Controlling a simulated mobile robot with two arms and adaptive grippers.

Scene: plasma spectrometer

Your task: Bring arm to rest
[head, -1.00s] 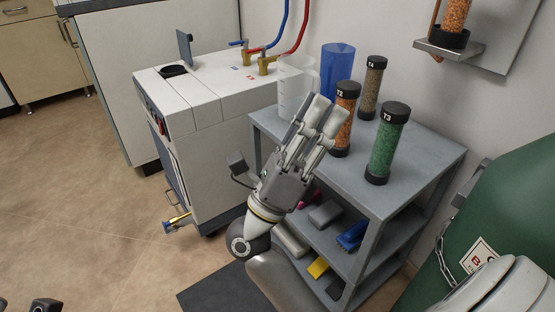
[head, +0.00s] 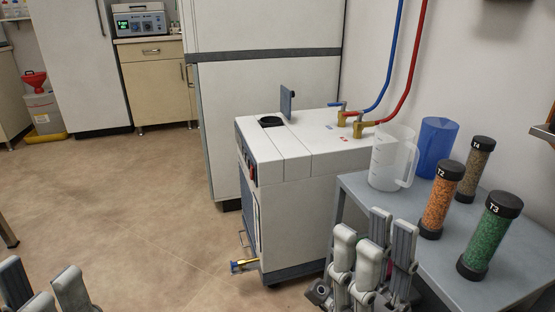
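My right gripper (head: 374,240) is at the bottom of the head view, right of the middle, with its grey fingers pointing up. Its fingers stand apart and nothing shows between them. It appears in front of the left end of the grey shelf cart (head: 357,190); whether it touches the cart cannot be told. My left gripper (head: 42,280) shows at the bottom left corner. Its fingers are spread with floor visible between them, and it looks empty. The lower parts of both grippers and most of both arms are out of frame.
The cart holds a clear jug (head: 385,160), a blue beaker (head: 436,148) and tubes T2 (head: 441,203), T3 (head: 487,240) and T4 (head: 472,172). A white chiller (head: 290,155) with blue and red hoses stands left of it. Open floor (head: 140,200) lies at left.

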